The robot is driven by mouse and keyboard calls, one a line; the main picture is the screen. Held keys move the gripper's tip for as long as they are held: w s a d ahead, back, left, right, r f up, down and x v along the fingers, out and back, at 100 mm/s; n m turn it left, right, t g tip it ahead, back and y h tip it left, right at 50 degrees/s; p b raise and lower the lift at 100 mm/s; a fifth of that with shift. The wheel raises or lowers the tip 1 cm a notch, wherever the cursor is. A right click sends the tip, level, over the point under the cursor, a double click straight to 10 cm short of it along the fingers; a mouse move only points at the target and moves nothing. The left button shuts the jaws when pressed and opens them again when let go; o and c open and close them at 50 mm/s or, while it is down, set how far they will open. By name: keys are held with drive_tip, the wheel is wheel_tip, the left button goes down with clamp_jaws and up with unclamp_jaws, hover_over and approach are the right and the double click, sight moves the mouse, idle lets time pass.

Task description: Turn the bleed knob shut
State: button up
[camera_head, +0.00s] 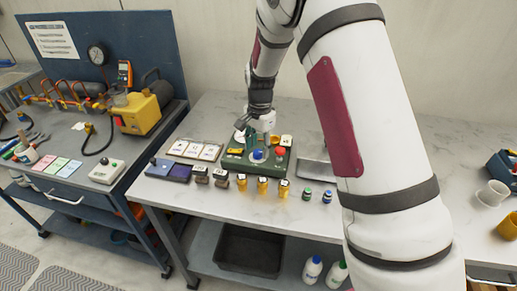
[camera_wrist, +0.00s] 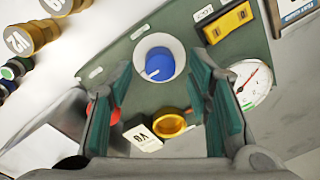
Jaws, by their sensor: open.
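A blue knob (camera_wrist: 158,65) with a pale pointer mark sits in a white round collar on a green panel (camera_head: 232,160). It also shows in the head view (camera_head: 257,154). I take it as the bleed knob, though no label on it is readable. My gripper (camera_head: 262,134) hangs over the back part of the panel, pointing down. In the wrist view its two green-padded fingers (camera_wrist: 163,68) are apart and empty, with the knob beyond and between their tips. They do not visibly touch it; the exact height gap cannot be told.
The panel also carries a red knob (camera_head: 281,151), a yellow ring-shaped part (camera_wrist: 168,125), a white gauge (camera_wrist: 250,87) and a yellow display (camera_wrist: 226,22). Several small yellow pieces (camera_head: 262,186) and bottles stand along its front. The bench's right part (camera_head: 455,150) is mostly clear.

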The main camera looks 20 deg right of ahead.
drive_tip(key=shift+f, duration=0.7)
clamp_jaws()
